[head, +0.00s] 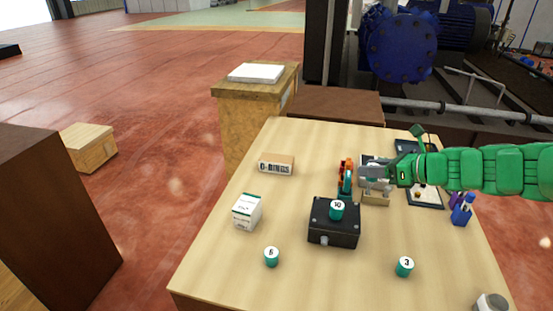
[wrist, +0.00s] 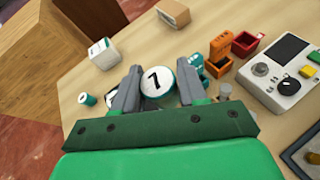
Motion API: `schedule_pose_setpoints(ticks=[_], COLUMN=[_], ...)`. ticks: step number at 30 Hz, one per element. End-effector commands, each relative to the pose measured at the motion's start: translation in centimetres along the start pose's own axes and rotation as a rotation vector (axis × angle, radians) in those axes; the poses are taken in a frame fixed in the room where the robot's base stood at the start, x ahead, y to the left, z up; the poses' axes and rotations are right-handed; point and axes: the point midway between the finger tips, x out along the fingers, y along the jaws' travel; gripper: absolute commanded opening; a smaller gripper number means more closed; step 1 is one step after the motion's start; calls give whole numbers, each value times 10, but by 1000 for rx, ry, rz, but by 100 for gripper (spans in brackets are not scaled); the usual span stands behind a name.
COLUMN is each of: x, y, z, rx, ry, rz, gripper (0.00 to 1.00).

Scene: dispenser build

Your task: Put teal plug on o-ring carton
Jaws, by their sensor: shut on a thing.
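My gripper (head: 366,184) is shut on a teal plug with a white numbered top, which looks like a 7. The plug (wrist: 157,82) sits between the fingertips (wrist: 158,88) in the wrist view; I cannot make it out in the head view. The o-ring carton (head: 276,164), a small tan box marked O-RINGS, lies on the table to the left of my gripper, apart from it. It shows at the top of the wrist view (wrist: 174,12). Other teal plugs are 6 (head: 271,257), 3 (head: 404,266) and 10 (head: 337,210), the last on a black box (head: 333,235).
A white carton (head: 247,211) stands at the table's left. An orange and teal item (head: 346,176) is just left of my gripper. The tabletop between the o-ring carton and the black box is clear.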

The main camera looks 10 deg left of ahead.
Motion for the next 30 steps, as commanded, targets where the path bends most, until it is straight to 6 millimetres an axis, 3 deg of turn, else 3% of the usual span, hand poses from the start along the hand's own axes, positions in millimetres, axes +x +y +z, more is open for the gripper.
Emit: schedule_pose_setpoints(ticks=[14, 30], x=[91, 187], y=[16, 57], z=[51, 103], rx=[-3, 5], ry=[-5, -17], rz=[11, 23], gripper=[10, 10])
